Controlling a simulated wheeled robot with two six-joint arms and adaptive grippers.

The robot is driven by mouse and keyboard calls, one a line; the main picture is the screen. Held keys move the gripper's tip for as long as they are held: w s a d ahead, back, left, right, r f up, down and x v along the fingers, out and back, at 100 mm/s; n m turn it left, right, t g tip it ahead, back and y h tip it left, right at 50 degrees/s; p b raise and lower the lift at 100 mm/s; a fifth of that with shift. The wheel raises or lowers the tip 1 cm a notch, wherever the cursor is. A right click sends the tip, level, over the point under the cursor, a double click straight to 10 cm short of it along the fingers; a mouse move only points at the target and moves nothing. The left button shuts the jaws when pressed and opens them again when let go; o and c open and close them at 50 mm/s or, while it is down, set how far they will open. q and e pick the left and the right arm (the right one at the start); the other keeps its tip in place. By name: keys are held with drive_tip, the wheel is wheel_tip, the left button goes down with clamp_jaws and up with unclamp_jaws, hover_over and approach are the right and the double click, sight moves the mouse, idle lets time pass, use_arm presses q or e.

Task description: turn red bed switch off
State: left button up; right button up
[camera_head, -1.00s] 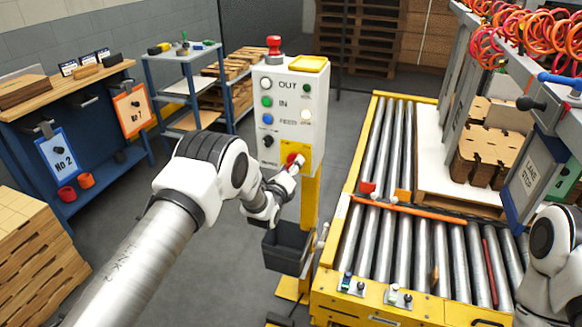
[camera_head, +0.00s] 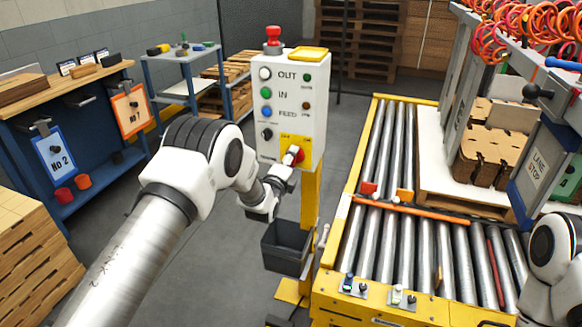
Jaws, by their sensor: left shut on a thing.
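The white control box (camera_head: 291,121) stands on a yellow post in the middle of the head view. A yellow plate at its lower right carries the red bed switch (camera_head: 298,152), a red rotary handle. My left gripper (camera_head: 290,159) is at the front of this switch and shut on its handle, partly hiding it. The exact angle of the handle is hard to tell. The small lamp (camera_head: 306,106) beside FEED is dull amber, not lit. My right arm shows at the right edge, but its gripper is out of view.
A red mushroom button (camera_head: 273,35) tops the box, with white, green and blue buttons and a black selector on its face. A dark bin (camera_head: 286,246) hangs below. The roller conveyor (camera_head: 420,250) lies close on the right; a workbench stands left.

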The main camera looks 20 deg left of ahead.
use_arm(q)
drive_tip(key=n+b, duration=0.1)
drive_tip(key=n, duration=0.2)
drive_tip(key=n+b, duration=0.2)
drive_tip(key=n, duration=0.2)
drive_tip(key=n+b, duration=0.2)
drive_tip(key=n, duration=0.2)
drive_tip(key=shift+f, duration=0.3)
idle(0.4)
drive_tip(key=o, duration=1.1)
drive_tip(key=shift+o, duration=0.3)
drive_tip(key=shift+r, duration=0.1)
drive_tip(key=s, duration=1.2)
drive_tip(key=shift+a, duration=0.25)
